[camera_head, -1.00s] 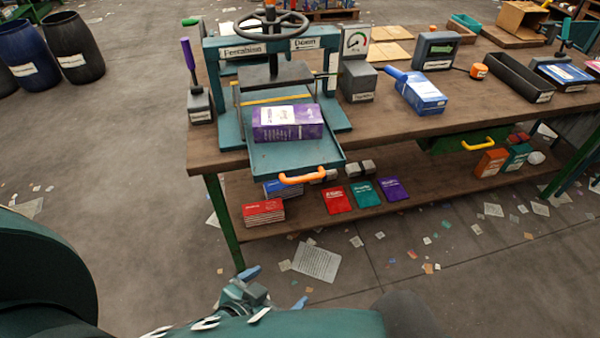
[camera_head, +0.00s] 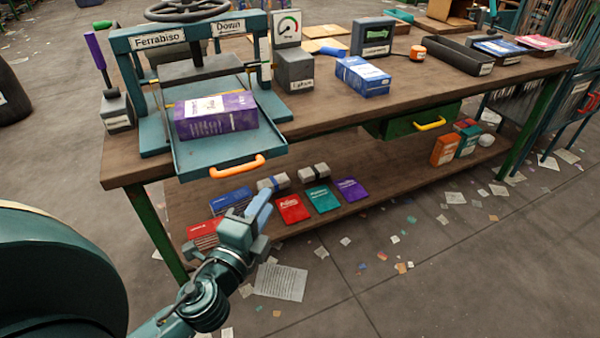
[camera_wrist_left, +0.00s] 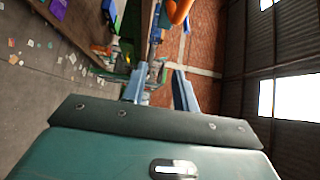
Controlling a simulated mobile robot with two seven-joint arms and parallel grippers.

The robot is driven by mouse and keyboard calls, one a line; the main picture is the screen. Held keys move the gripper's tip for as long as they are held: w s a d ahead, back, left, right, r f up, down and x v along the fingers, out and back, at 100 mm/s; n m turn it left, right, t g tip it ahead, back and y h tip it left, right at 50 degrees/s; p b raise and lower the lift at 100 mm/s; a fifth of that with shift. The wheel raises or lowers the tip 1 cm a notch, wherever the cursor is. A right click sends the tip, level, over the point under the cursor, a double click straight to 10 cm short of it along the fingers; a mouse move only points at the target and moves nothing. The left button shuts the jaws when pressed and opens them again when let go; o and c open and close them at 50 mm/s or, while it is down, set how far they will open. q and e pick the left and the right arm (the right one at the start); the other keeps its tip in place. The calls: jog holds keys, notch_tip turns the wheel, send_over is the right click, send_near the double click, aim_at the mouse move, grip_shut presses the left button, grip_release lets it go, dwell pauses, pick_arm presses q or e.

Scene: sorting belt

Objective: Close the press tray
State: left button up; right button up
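The press tray (camera_head: 205,157) is a teal tray pulled out of the press frame (camera_head: 160,60) toward me, with its front over the bench edge. A purple box (camera_head: 216,116) lies in it. The tray's orange handle (camera_head: 224,167) is on its front edge, and an orange piece, likely this handle (camera_wrist_left: 180,10), shows at the top of the left wrist view. My left gripper (camera_head: 260,210) is below and in front of the handle, apart from it. In the left wrist view its two blue fingers (camera_wrist_left: 160,88) are apart with nothing between them. My right gripper is not in view.
A blue box (camera_head: 362,77), a gauge and a black bin (camera_head: 462,56) stand on the bench to the right. The lower shelf (camera_head: 370,172) holds books and packets. A green drawer with a yellow handle (camera_head: 430,124) is under the bench top. Papers litter the floor.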

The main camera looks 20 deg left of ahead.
aim_at(254, 126)
pick_arm(q)
jog(key=shift+w+r, duration=0.15)
jog(key=shift+w, duration=0.2)
jog(key=shift+c, duration=0.7)
jog(key=w, duration=0.3)
jog(key=w+p, duration=0.1)
jog(key=w, duration=0.2)
jog(key=w+a+p, duration=0.1)
jog(key=w, duration=0.2)
grip_shut()
jog(key=shift+w+a, duration=1.3)
jog(key=shift+a, duration=0.2)
jog(key=w+a, duration=0.3)
jog(key=w+a+b, duration=0.1)
jog(key=w+a, duration=0.2)
jog(key=a, duration=0.1)
jog(key=w+a+b, duration=0.1)
jog(key=w+a, duration=0.2)
jog(key=a, duration=0.1)
jog(key=shift+w+a, duration=0.2)
jog(key=shift+w, duration=0.1)
jog(key=shift+d, duration=0.15)
